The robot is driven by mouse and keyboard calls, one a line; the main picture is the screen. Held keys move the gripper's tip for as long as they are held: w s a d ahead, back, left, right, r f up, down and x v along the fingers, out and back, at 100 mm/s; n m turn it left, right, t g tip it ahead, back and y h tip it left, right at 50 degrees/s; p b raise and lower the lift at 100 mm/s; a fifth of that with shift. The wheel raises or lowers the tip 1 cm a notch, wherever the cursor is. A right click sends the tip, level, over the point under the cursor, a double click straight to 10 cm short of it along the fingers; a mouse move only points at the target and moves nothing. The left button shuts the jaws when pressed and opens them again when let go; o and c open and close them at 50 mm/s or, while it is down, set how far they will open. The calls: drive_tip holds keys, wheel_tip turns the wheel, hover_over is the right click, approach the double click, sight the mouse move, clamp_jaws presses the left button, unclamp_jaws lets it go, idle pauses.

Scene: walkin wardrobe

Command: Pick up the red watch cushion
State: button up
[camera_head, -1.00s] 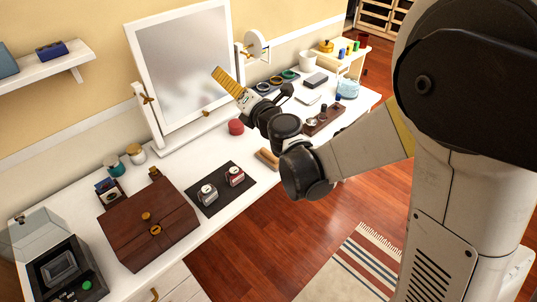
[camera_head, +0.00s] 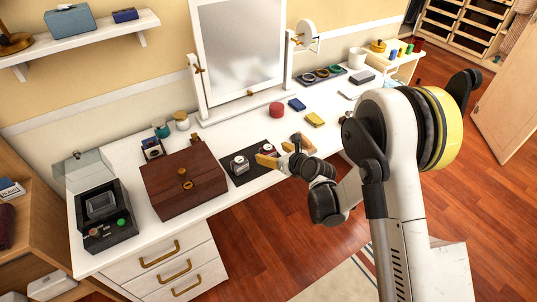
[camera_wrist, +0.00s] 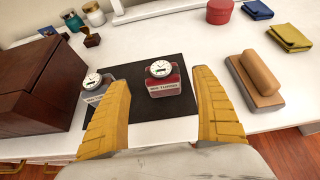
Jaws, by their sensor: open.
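The red watch cushion (camera_wrist: 164,88) carries a white-faced watch and has a pale label on its front. It stands on a dark mat (camera_wrist: 145,66). In the head view the cushion (camera_head: 268,149) is partly hidden by my gripper (camera_head: 266,155). My gripper also shows in the wrist view (camera_wrist: 161,80). Its yellow fingers are open, one on each side of the red cushion in the picture, with visible gaps. A grey cushion with a watch (camera_wrist: 97,86) stands left of it, partly behind the left finger; it also shows in the head view (camera_head: 239,166).
A brown wooden box (camera_head: 183,180) is left of the mat. A wooden-handled brush (camera_wrist: 256,82) lies right of it. A round red box (camera_head: 277,109), a blue wallet (camera_head: 297,104) and a yellow wallet (camera_head: 315,119) lie farther back. A mirror (camera_head: 242,50) stands behind.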

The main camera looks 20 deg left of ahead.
sight(270, 151)
drive_tip(key=b+x, duration=0.1)
drive_tip(key=x, duration=0.3)
drive_tip(key=shift+w+f+b, duration=0.15)
drive_tip(key=shift+w+b, duration=0.1)
drive_tip(key=shift+b, duration=0.05)
drive_tip(key=c, duration=1.3)
